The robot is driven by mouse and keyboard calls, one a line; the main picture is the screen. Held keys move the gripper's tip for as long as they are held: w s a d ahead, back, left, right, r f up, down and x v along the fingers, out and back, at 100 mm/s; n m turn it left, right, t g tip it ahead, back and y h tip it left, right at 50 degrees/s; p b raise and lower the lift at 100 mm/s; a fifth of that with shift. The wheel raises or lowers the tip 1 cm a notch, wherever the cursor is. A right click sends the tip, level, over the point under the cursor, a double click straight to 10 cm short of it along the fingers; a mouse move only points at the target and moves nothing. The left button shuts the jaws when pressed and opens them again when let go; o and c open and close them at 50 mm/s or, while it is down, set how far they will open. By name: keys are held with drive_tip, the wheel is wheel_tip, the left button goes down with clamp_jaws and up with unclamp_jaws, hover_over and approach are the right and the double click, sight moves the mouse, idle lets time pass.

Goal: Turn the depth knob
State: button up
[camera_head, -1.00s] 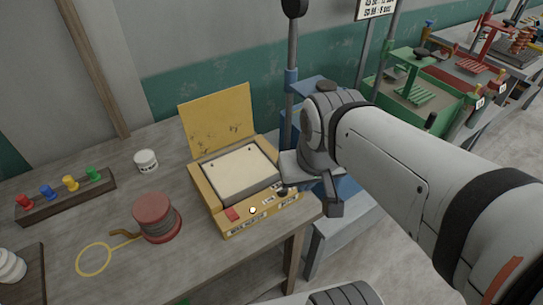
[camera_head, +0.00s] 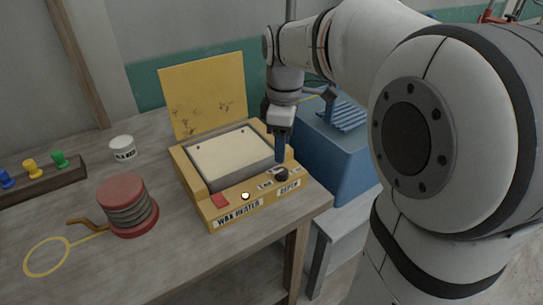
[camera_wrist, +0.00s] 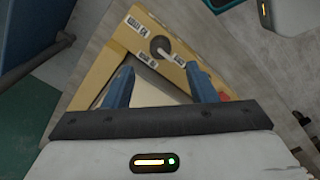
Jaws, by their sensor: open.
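The depth knob (camera_head: 282,175) is a small dark round knob on the front right of the yellow wax heater (camera_head: 238,210), by a label reading DEPTH. In the wrist view the knob (camera_wrist: 160,46) shows with a pale bar across it. My gripper (camera_head: 279,158) points down just above and behind the knob in the head view. In the wrist view my blue fingers are apart with nothing between them, and the knob appears beyond and between the tips of my gripper (camera_wrist: 158,76). I cannot tell the exact height gap.
The heater's raised yellow lid (camera_head: 203,95) stands behind its pale slab (camera_head: 230,155). A red switch (camera_head: 220,200) and a small white light (camera_head: 245,196) are on the front. A red spool (camera_head: 125,205) and white jar (camera_head: 122,148) stand left. A blue machine (camera_head: 345,150) is close at right.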

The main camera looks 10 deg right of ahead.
sight(282, 171)
wheel_tip(282, 171, down, 7)
drive_tip(key=shift+f+b, duration=0.1)
drive_tip(key=shift+b, duration=0.3)
drive_tip(key=c, duration=1)
